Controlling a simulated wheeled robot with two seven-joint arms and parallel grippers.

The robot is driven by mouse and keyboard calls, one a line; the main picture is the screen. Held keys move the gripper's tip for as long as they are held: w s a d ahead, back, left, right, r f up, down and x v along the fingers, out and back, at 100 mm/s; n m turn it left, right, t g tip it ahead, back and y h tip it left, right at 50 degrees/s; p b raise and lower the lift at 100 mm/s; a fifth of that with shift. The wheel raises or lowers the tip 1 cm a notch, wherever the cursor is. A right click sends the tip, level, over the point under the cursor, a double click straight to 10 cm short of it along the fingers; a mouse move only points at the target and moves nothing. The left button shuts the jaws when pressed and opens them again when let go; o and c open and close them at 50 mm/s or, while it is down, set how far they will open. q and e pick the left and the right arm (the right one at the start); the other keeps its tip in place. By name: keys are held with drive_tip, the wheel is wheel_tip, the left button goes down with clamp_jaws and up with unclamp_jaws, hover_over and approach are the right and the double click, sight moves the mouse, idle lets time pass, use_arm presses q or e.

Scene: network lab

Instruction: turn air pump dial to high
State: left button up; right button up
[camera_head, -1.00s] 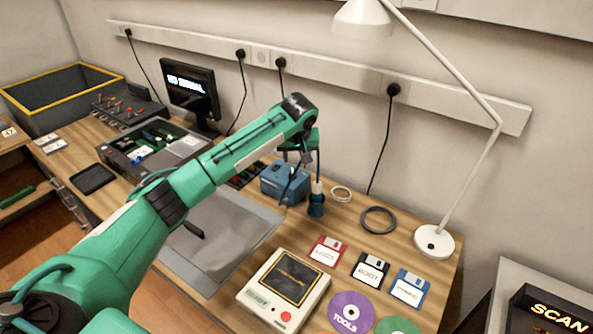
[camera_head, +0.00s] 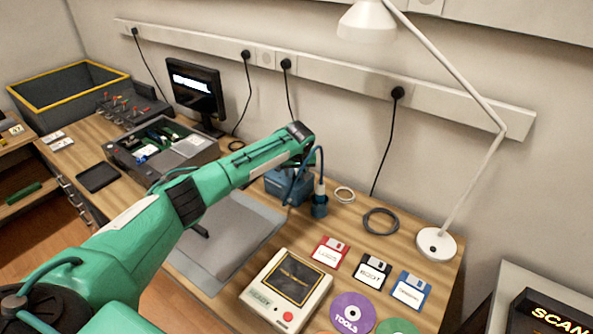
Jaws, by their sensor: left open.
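A blue box (camera_head: 275,188), which looks like the air pump, stands on the bench behind the grey mat. I cannot make out a dial on the box. My left arm reaches across the bench, and its wrist covers the box's upper part. My left gripper (camera_head: 303,164) points down at the box, mostly hidden behind the wrist; it is open, and whether it touches the box cannot be told. My right gripper is out of view.
A white desk lamp (camera_head: 437,243) stands at the right. An opened equipment case (camera_head: 190,151) and a monitor (camera_head: 197,91) are to the left. In front are a beige tester (camera_head: 263,300), several floppy disks and discs.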

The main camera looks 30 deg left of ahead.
use_arm(q)
drive_tip(key=shift+w+a+f, duration=0.1)
drive_tip(key=shift+w+f, duration=0.05)
drive_tip(key=shift+f, duration=0.25)
drive_tip(key=c, duration=1)
drive_tip(key=shift+o, duration=0.2)
